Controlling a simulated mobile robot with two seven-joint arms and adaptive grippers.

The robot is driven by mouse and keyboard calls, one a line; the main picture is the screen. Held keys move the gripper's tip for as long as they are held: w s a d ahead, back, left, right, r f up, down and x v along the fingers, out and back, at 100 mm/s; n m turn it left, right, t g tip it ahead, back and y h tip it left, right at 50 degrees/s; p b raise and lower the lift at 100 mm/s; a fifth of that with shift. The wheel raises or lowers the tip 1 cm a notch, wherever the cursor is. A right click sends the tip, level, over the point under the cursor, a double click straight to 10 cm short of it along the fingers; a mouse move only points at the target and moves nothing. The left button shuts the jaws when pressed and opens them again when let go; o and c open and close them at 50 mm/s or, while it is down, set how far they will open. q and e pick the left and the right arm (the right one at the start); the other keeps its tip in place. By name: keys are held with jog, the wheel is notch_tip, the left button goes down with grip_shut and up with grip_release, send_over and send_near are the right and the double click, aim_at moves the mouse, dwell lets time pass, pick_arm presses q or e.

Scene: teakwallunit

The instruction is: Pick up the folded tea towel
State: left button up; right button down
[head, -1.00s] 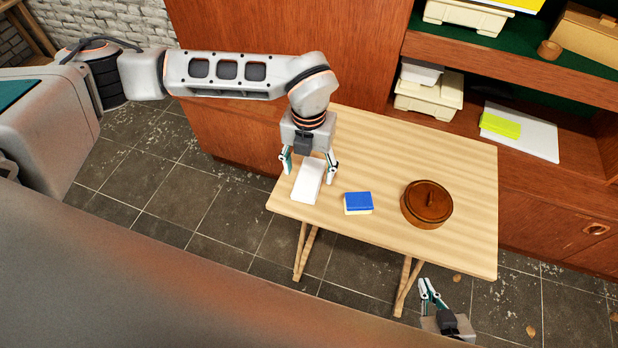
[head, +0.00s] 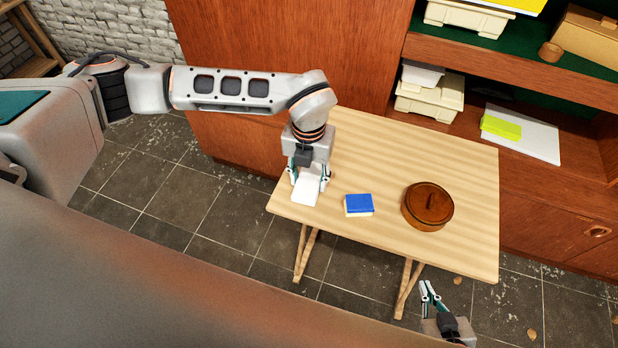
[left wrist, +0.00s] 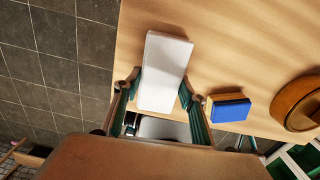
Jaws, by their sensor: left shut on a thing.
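The folded tea towel (head: 306,190) is a white, flat, oblong bundle at the left end of the wooden table. It also shows in the left wrist view (left wrist: 166,62). My left gripper (head: 309,182) is over the towel and shut on it, with one finger at each long side. In the left wrist view the fingers (left wrist: 159,98) press against both sides of its near part. The towel seems to be at the tabletop; I cannot tell if it is lifted. My right gripper (head: 428,292) is off the table's front edge, empty, its fingers apart.
The table (head: 460,180) also bears a blue and cream sponge (head: 359,204) right of the towel and a round brown lidded pot (head: 428,207) further right. A wall unit (head: 480,55) with boxes stands behind. The table's back middle is clear.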

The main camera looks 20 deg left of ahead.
aim_at(309, 179)
pick_arm(q)
notch_tip(309, 179, up, 20)
jog(key=shift+p, duration=0.45)
jog(key=shift+o, duration=0.2)
dwell(1.0)
